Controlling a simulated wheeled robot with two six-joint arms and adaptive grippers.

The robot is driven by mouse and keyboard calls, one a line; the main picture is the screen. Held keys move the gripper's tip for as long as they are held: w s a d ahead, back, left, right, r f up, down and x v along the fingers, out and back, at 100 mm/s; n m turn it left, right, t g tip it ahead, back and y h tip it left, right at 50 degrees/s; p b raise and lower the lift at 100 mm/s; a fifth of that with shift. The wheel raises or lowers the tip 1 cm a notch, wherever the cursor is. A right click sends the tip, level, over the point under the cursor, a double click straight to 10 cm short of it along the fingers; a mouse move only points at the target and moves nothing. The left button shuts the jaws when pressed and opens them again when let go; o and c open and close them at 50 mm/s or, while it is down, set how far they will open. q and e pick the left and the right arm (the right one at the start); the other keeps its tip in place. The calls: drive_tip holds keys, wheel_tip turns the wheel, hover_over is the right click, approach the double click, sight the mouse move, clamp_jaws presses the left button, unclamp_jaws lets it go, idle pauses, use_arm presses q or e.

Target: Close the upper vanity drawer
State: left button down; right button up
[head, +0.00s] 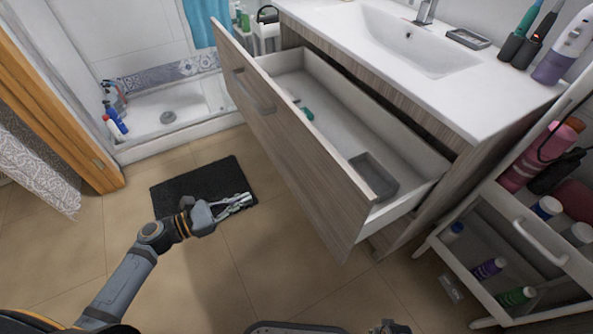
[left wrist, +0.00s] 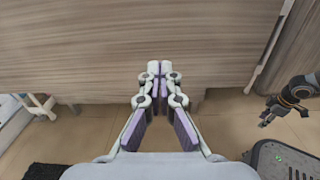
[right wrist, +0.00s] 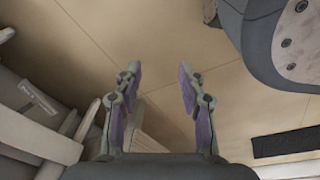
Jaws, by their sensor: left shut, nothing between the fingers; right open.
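The upper vanity drawer (head: 300,150) is pulled far out of the white-topped vanity (head: 470,95). Its wood-grain front carries a bar handle (head: 253,92). A grey tray (head: 374,178) and a small green item (head: 307,113) lie inside. My left gripper (head: 248,200) is shut and empty, in front of the drawer front and above the dark mat. In the left wrist view its fingertips (left wrist: 160,68) point at the wood-grain front (left wrist: 90,40); whether they touch it I cannot tell. My right gripper (right wrist: 160,75) is open and empty above the floor; only a bit shows in the head view.
A white cart (head: 480,215) with bottles stands at the right, close to the vanity. A shower tray (head: 180,115) with bottles is at the back left. The dark mat (head: 185,190) lies on the tiles. Floor before the drawer is otherwise clear.

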use_arm(q)
drive_tip(key=r, duration=0.1)
approach(301, 172)
drive_tip(key=shift+h, duration=0.4)
drive_tip(key=x, duration=0.6)
drive_tip(key=shift+w+f+b, duration=0.2)
drive_tip(key=shift+f+b, duration=0.15)
drive_tip(key=shift+w+d, duration=0.15)
drive_tip(key=shift+d, duration=0.15)
use_arm(e)
drive_tip(key=shift+w+a+r, duration=0.1)
drive_tip(key=shift+w+r, duration=0.15)
drive_tip(key=shift+w, duration=0.2)
drive_tip(key=shift+w+a+r, duration=0.1)
drive_tip(key=shift+w+r, duration=0.1)
drive_tip(key=shift+w, duration=0.25)
drive_tip(key=shift+s+d, duration=0.1)
drive_tip(key=shift+d, duration=0.05)
